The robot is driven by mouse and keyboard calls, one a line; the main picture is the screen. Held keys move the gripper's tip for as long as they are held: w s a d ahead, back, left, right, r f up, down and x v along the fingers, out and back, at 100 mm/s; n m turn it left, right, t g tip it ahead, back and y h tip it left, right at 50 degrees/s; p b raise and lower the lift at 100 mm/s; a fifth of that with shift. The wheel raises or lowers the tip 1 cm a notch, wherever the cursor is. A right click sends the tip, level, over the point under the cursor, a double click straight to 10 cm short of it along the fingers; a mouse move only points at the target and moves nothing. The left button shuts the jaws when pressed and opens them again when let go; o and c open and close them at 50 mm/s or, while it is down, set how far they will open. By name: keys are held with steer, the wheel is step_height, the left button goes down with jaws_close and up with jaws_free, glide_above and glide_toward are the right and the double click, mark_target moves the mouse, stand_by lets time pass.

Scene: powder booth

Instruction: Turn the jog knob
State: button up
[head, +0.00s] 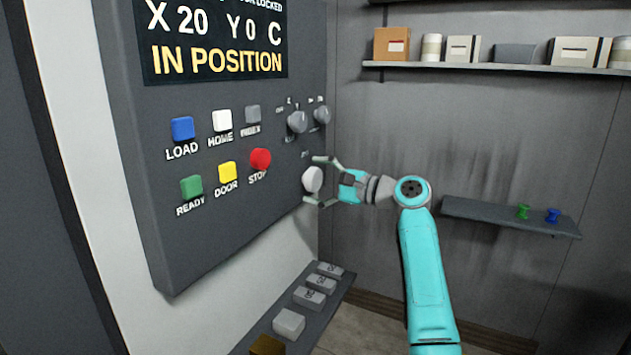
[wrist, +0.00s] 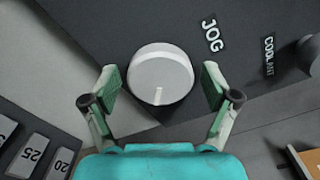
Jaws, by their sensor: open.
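The jog knob (head: 312,180) is a round white knob low on the right side of the dark control panel (head: 215,95). In the wrist view the jog knob (wrist: 161,76) shows face-on beside the label JOG, with a pale pointer line at its lower edge. My gripper (head: 318,181) is at the knob, coming from the right. In the wrist view my gripper (wrist: 160,88) is open, with one green-padded finger on each side of the knob and a gap between each pad and the knob.
Two grey knobs (head: 297,122) sit above the jog knob. Coloured buttons, including a red STOP button (head: 260,160), are to its left. A ledge (head: 335,285) with several numbered blocks is below. A small shelf (head: 490,213) with green and blue pieces is at right.

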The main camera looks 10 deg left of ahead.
steer(key=shift+d, duration=0.1)
steer(key=v, duration=1.1)
steer(key=shift+s+d, duration=0.15)
steer(key=shift+d, duration=0.25)
steer(key=w+a+n, duration=0.1)
steer(key=a+n, duration=0.2)
steer(key=n, duration=0.6)
steer(key=w+a+n, duration=0.1)
steer(key=a+n, duration=0.3)
steer(key=n, duration=0.5)
steer(key=w+a+n, duration=0.1)
steer(key=a+n, duration=0.3)
steer(key=n, duration=0.5)
steer(key=shift+w+a+r, duration=0.15)
steer(key=shift+w+a, duration=0.05)
steer(key=shift+w, duration=0.2)
